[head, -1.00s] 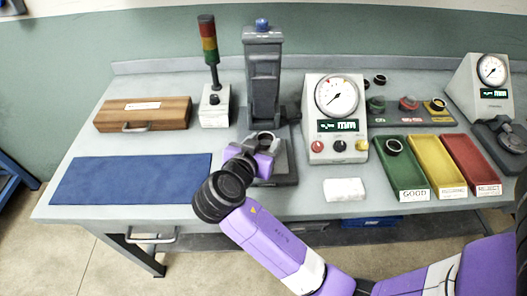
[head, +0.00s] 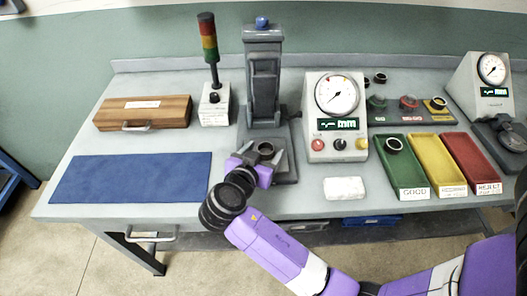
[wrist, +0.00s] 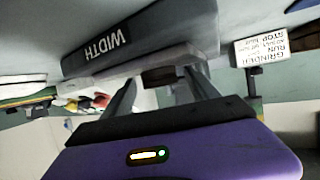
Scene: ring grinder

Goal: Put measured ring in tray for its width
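My gripper (head: 264,155) is in front of the tall dark gauge stand (head: 263,85). A dark ring (head: 266,148) sits between its fingers, above the stand's base (head: 287,172). In the wrist view the dark ring (wrist: 165,77) shows edge-on between the fingertips, in front of a grey block marked WIDTH (wrist: 105,45). The gripper looks shut on it. The green GOOD tray (head: 411,179) holds another dark ring (head: 394,145). The yellow tray (head: 439,165) and the red REJECT tray (head: 473,165) look empty.
A dial gauge (head: 336,110) stands right of the stand, with a white block (head: 344,188) before it. A signal lamp (head: 214,100), a wooden case (head: 143,113) and a blue mat (head: 130,178) lie left. Another dial gauge (head: 487,85) is at far right.

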